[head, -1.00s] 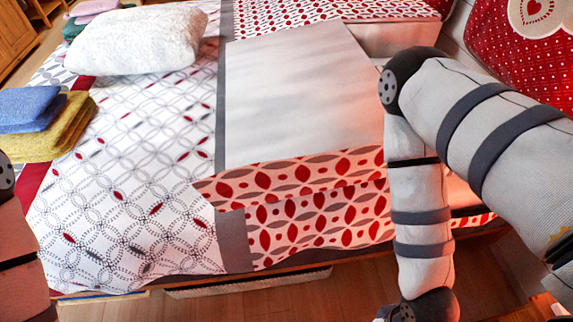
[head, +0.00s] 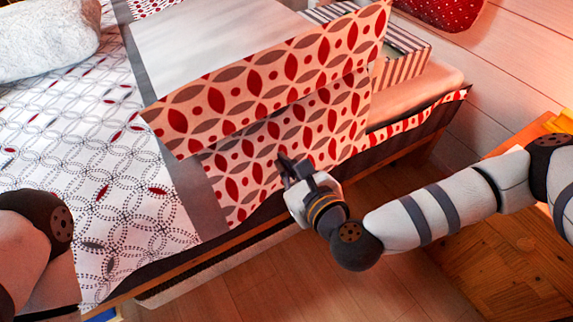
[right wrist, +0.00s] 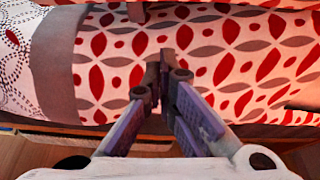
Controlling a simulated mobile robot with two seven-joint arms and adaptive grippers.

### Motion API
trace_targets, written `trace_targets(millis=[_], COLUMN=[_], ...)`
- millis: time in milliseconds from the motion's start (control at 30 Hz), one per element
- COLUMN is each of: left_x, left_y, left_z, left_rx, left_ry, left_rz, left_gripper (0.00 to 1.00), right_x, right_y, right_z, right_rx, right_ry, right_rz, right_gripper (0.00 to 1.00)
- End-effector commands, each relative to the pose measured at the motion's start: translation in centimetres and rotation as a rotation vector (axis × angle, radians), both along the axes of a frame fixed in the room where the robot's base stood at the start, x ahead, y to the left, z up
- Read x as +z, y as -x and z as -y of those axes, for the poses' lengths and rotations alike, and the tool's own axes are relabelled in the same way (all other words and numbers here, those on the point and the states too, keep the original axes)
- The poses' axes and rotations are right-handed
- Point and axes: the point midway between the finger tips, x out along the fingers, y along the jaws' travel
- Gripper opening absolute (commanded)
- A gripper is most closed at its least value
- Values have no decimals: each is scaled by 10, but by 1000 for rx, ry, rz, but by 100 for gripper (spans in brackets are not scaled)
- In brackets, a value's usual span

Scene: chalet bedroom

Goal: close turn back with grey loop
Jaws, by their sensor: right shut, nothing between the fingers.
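The turn back shows in the head view as a folded bed cover panel, with a plain white top (head: 205,45) and a raised edge band (head: 265,85) of red and grey leaf pattern. Its near side hangs over the bed's side. My right gripper (head: 284,166) is shut and empty in front of the patterned hanging cloth, below the raised band. In the right wrist view its fingertips (right wrist: 163,66) are together before the same cloth (right wrist: 230,60). I cannot pick out the grey loop for certain. My left gripper is out of view; only part of my left arm shows.
A striped open box (head: 400,62) stands on the bed beyond the turn back. A white pillow (head: 45,40) lies at the upper left. A wooden piece of furniture (head: 500,270) stands at the lower right. The floor (head: 330,270) beside the bed is clear.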

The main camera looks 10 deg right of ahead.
Motion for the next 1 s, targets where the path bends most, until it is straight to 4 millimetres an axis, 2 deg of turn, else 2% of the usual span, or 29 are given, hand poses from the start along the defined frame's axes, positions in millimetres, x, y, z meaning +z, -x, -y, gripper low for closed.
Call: trace_targets(millis=[333, 400, 533, 1000], left_x=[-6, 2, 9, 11], left_y=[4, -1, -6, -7], left_z=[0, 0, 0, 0], left_rx=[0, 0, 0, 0], left_ry=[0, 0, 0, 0], left_rz=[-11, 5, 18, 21], left_gripper=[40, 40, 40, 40], right_x=[-26, -6, 10, 15], right_y=[-69, -68, -67, -65], right_z=[-19, -21, -23, -25], right_rx=[3, 5, 3, 4], right_ry=[3, 0, 3, 3], right_rz=[-2, 2, 2, -3], right_gripper=[0, 0, 0, 0])
